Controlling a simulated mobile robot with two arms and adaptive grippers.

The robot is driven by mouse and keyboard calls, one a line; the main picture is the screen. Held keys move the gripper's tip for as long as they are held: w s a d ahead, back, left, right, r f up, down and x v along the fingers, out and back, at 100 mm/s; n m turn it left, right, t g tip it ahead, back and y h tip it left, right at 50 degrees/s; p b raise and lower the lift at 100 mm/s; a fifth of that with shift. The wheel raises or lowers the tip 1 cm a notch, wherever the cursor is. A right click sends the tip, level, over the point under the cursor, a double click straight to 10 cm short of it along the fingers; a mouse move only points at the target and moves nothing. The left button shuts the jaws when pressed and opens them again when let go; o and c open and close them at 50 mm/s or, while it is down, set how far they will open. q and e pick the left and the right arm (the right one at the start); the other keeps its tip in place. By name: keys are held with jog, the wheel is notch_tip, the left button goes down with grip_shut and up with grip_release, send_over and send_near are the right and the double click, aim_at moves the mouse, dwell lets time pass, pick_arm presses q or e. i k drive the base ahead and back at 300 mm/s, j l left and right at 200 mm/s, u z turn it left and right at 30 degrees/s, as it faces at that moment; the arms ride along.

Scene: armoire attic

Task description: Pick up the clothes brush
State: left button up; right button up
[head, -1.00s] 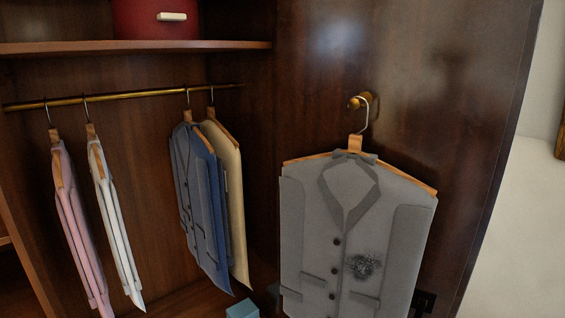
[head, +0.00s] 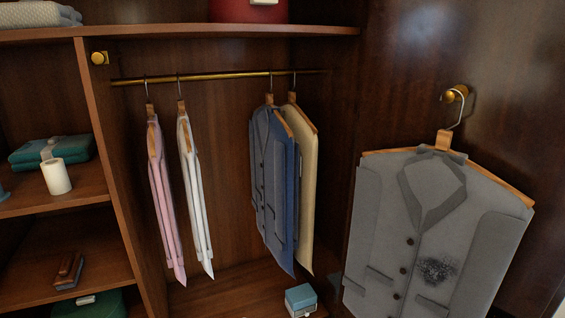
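A small brown wooden object with a darker blue-grey underside (head: 68,271), which looks like the clothes brush, lies on the lower left shelf of the armoire in the head view. It is small, so its details are hard to make out. A grey jacket (head: 388,240) with a dark smudge on its front hangs at the right on a wooden hanger from a brass peg. Neither of my grippers shows in the head view.
Left shelves (head: 55,203) hold a white candle-like cylinder (head: 56,177) and folded teal cloth (head: 35,151). Pink (head: 163,205), white (head: 194,200) and blue (head: 268,190) garments hang from a brass rail (head: 220,77). A teal box (head: 300,298) stands on the armoire floor.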

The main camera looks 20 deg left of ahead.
aim_at(67, 275)
jog(key=u, duration=1.85)
jog(key=i+l+z, duration=0.3)
jog(key=i+l, duration=0.05)
jog(key=l, duration=0.05)
